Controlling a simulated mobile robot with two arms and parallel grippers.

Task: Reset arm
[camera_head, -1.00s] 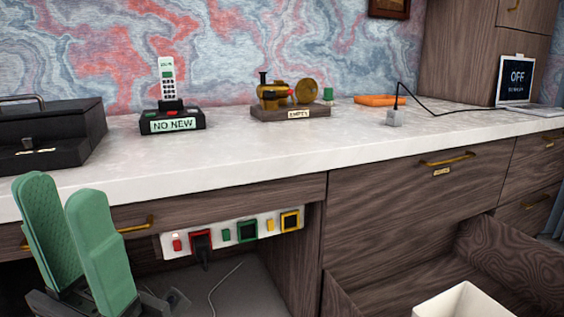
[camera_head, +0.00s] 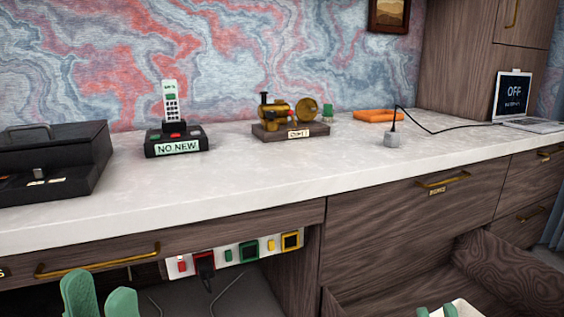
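My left gripper (camera_head: 101,292) shows at the bottom left as two green fingers. They stand apart with nothing visible between them, in front of the desk's drawer front. The rest of both arms is out of view.
The desk (camera_head: 240,180) carries a black box (camera_head: 55,150), a cordless phone (camera_head: 171,105) on its base, a brass engine model (camera_head: 285,113), an orange object (camera_head: 380,115), a grey plug (camera_head: 392,139) and a laptop (camera_head: 513,95). A power strip (camera_head: 228,254) hangs below. An open drawer (camera_head: 515,270) is at right.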

